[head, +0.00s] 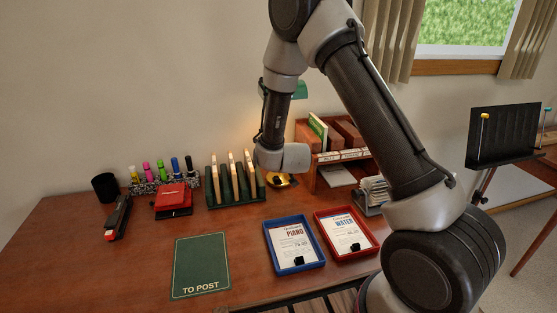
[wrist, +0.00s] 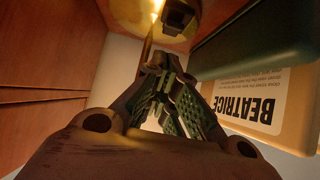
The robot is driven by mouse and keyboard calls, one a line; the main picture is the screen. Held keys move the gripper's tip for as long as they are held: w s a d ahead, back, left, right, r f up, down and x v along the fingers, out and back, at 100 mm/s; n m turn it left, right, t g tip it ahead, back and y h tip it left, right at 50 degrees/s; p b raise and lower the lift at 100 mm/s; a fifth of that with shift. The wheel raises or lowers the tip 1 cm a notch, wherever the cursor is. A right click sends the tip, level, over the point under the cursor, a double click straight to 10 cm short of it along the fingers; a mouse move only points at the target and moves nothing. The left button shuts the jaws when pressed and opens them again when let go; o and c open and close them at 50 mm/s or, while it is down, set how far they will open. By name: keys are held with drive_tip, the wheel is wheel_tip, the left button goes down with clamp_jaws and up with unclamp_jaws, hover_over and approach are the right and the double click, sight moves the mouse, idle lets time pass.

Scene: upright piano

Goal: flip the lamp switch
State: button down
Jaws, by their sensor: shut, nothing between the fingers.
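The lamp has a green shade (head: 300,88), partly hidden behind my arm, and a round brass base (head: 290,182) on the desk. A small dark switch (head: 277,180) sits on the base. In the wrist view the brass base (wrist: 140,10) is at the top, with the dark switch block (wrist: 180,17) on it. My gripper (wrist: 163,60) is shut and empty, its fingertips just below the switch in that picture. I cannot tell whether they touch it. In the head view the fingers are hidden behind my wrist.
A green rack (head: 235,192) with upright wooden pieces stands close left of the lamp. A wooden shelf unit (head: 310,180) is close on the right. A blue tray (head: 270,247) and a red tray (head: 372,250) lie in front, beside a green "TO POST" mat (head: 202,262).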

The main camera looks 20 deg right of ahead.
sight(277, 178)
drive_tip(key=shift+s+f, duration=0.2)
drive_tip(key=shift+f, duration=0.3)
drive_tip(key=shift+s+f, duration=0.2)
drive_tip(key=shift+f, duration=0.25)
drive_tip(key=shift+s+f, duration=0.3)
drive_tip(key=shift+f, duration=0.1)
drive_tip(key=shift+w, duration=0.15)
drive_tip(key=shift+w+r, duration=0.25)
drive_tip(key=shift+w, duration=0.35)
